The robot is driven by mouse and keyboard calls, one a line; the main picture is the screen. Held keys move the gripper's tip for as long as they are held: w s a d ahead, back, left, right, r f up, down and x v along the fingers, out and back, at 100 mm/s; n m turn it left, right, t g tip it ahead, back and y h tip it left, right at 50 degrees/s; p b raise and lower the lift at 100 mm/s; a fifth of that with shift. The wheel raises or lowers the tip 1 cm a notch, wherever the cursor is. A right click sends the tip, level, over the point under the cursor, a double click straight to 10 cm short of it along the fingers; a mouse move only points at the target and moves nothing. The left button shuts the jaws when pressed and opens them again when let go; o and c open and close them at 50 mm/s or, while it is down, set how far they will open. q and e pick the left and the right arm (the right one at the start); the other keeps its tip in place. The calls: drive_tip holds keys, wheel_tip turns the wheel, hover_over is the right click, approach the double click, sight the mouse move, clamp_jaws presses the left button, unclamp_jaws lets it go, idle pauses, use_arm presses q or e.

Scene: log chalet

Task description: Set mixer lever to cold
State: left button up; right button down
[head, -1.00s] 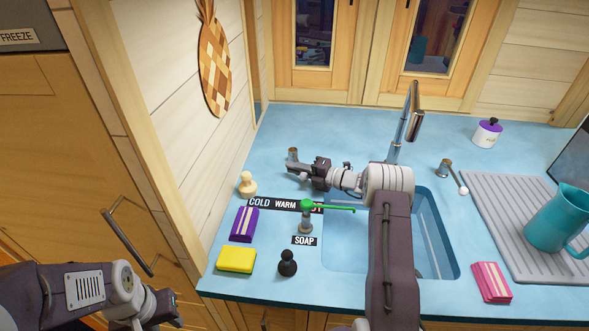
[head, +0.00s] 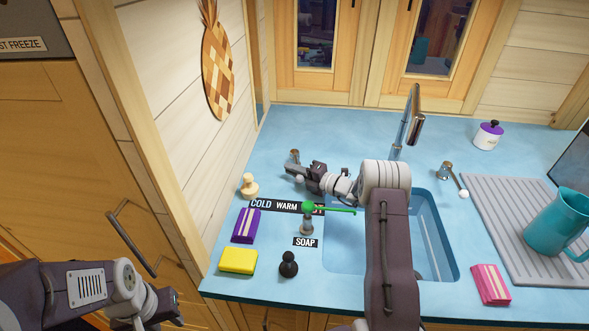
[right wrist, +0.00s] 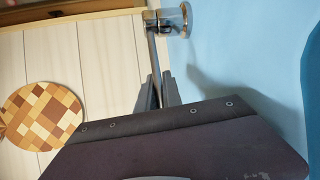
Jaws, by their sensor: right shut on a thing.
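The mixer lever's metal post (head: 294,154) stands at the back left of the blue counter, behind the COLD WARM label strip (head: 275,204). My right gripper (head: 292,169) reaches in from the right, just in front of the post. In the right wrist view its two fingers (right wrist: 158,92) are shut on the thin lever rod (right wrist: 154,62), which runs to the round metal post (right wrist: 174,20). The rod's far end is hidden by the gripper there. The strip's right end is partly covered by a green-topped soap pump (head: 308,215). My left gripper (head: 168,306) is low at the left, away from the counter; its fingers are unclear.
A tall faucet (head: 410,125) stands behind the sink (head: 438,235). Another lever (head: 455,180) with a white knob is to its right. A wooden stopper (head: 250,187), purple sponge (head: 246,225), yellow sponge (head: 238,261) and black stopper (head: 288,264) sit at the left front.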

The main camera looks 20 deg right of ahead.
drive_tip(key=shift+s+a+f, duration=0.1)
drive_tip(key=shift+s+f, duration=0.05)
drive_tip(key=shift+f, duration=0.2)
drive_tip(key=c, duration=1.6)
unclamp_jaws()
drive_tip(key=shift+o, duration=0.5)
drive_tip(key=shift+r, duration=0.2)
drive_tip(key=v, duration=0.9)
